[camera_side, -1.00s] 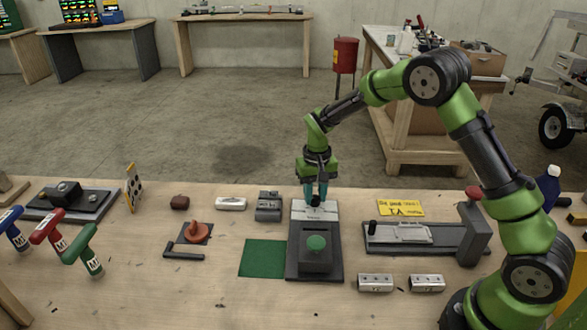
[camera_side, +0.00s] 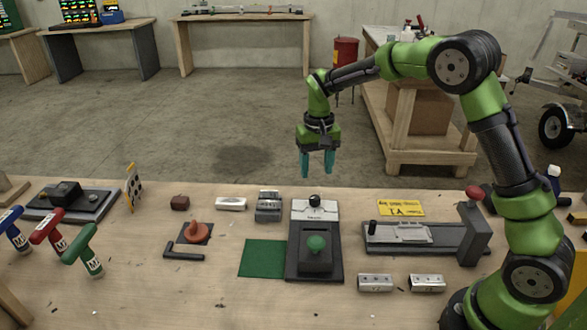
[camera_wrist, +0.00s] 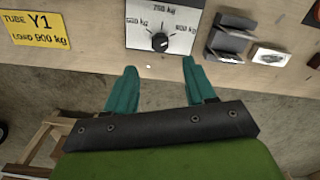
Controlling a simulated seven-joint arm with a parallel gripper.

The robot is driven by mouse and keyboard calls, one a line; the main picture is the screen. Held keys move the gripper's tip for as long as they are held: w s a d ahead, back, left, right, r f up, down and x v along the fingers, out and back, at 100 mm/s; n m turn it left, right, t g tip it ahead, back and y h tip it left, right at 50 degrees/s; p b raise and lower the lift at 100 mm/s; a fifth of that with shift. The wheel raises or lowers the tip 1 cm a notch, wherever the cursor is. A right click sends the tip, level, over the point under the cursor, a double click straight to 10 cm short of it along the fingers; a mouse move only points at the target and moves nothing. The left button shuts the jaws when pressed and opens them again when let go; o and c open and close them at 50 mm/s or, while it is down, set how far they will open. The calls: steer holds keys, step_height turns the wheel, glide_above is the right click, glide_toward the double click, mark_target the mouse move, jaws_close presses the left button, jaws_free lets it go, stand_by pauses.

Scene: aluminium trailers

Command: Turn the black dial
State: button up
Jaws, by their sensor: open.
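The pointer is at the dial's upper side, roughly toward the top label. My gripper (camera_side: 317,174) has teal fingers. It is open and empty, raised above and behind the dial, apart from it. In the wrist view its fingertips (camera_wrist: 156,66) point toward the plate.
A yellow load sign (camera_side: 401,208) and a grey clamp fixture (camera_side: 410,236) stand right of the dial. A grey block (camera_side: 268,206) and a green mat (camera_side: 262,258) are on its left. T-handled tools (camera_side: 83,250) stand at far left. The space around my gripper is clear.

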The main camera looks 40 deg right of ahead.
step_height(320, 180, up, 8)
steer(key=shift+r, duration=0.1)
stand_by(0.4)
steer(key=s+a+r+t, duration=0.1)
steer(key=s+a+t, duration=0.1)
steer(key=s, duration=0.6)
steer(key=s+a+r+t+y, duration=0.1)
steer(key=s+r+t, duration=0.1)
steer(key=s, duration=0.6)
steer(key=s+a+r+n+t+y, duration=0.1)
steer(key=s+a+r+t, duration=0.1)
steer(key=s, duration=0.6)
steer(key=shift+a+t, duration=0.35)
steer(key=shift+t, duration=0.25)
